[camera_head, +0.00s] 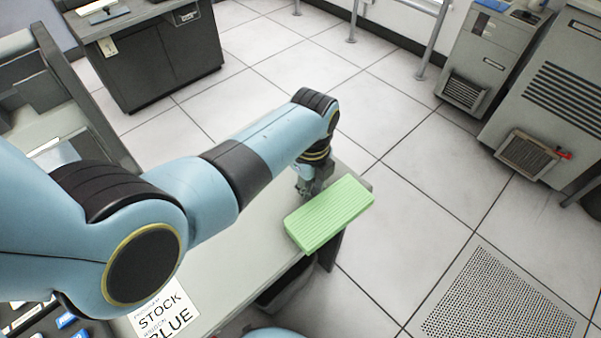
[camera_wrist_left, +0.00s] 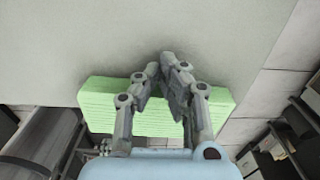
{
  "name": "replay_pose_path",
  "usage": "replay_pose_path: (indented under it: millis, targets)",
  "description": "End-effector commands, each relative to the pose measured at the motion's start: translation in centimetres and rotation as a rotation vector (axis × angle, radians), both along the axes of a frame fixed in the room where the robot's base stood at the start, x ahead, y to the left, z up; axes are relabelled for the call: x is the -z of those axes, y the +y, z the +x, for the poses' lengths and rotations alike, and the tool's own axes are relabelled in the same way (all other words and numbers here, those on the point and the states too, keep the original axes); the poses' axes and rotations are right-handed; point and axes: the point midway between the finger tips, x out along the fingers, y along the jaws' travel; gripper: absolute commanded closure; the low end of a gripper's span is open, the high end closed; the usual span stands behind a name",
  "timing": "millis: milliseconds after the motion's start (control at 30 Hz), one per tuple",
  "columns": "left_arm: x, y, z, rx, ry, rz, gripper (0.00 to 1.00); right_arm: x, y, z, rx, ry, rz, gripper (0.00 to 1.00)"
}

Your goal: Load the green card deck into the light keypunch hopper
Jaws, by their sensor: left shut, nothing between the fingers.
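The green card deck (camera_head: 330,212) is a ribbed, light green block lying flat near the far end of the grey table in the head view. It also shows in the left wrist view (camera_wrist_left: 100,105), partly hidden behind the fingers. My left gripper (camera_head: 306,188) is beside the deck's far left edge, partly hidden by its own wrist. In the left wrist view the fingers of my left gripper (camera_wrist_left: 164,68) come together at the tips with no card between them. I cannot tell whether they touch the deck. I cannot pick out the light keypunch hopper for sure. My right gripper is out of view.
The grey table (camera_head: 243,238) carries a printed sign (camera_head: 166,316) reading STOCK and BLUE. A dark bin (camera_head: 285,290) stands under its right edge. A dark cabinet (camera_head: 150,60) stands at the back left, grey machines (camera_head: 555,95) at the right. The tiled floor between is clear.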

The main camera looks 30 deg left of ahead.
Motion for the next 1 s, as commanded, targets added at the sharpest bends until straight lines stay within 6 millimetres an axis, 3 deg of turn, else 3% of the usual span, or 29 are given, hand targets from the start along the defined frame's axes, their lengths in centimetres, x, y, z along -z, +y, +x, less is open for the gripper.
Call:
replay_pose_path:
  millis: [367, 800, 1000]
  targets:
    - [-0.2, 0.0, 0.0, 0.0, -0.001, 0.0, 1.0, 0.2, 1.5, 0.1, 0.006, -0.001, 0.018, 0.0]
    - [-6.5, -0.1, 0.0, 0.0, -0.002, 0.002, 1.0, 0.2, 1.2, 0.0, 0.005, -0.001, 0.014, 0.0]
    - [-7.4, -0.1, -0.1, 0.0, 0.001, 0.001, 1.0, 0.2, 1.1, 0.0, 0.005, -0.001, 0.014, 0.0]
